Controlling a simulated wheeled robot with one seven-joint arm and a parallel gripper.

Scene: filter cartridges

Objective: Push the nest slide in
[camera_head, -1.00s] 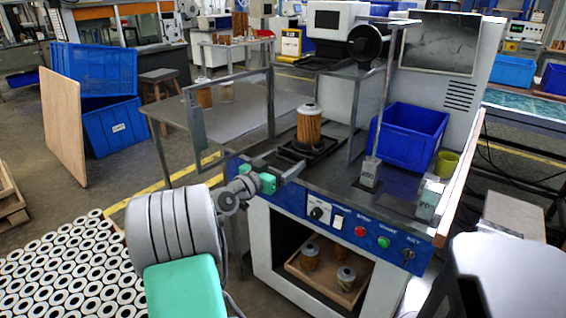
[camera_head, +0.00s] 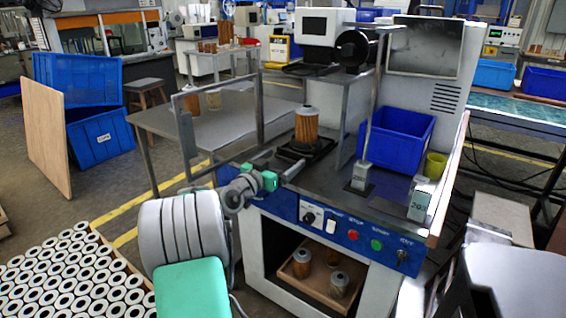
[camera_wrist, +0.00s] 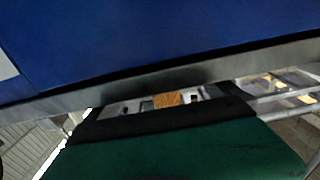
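The nest slide (camera_head: 299,150) is a black plate on the machine's grey top, with an orange pleated filter cartridge (camera_head: 306,125) upright in it. A short bar (camera_head: 292,171) sticks out from its front toward my gripper. My gripper (camera_head: 270,180), with green pads, is at the front edge of the machine top, against or very near the bar's outer end. The fingertips are too small to tell whether they are open or shut. In the wrist view a dark green pad (camera_wrist: 185,150) fills the bottom, and a small orange patch shows beyond it.
The blue front panel (camera_head: 330,228) with knob and buttons lies just below my gripper. Metal guard posts (camera_head: 259,105) stand beside the nest. A blue bin (camera_head: 400,140) and two grey blocks sit to the right. A tray (camera_head: 318,290) with cartridges is in the opening below.

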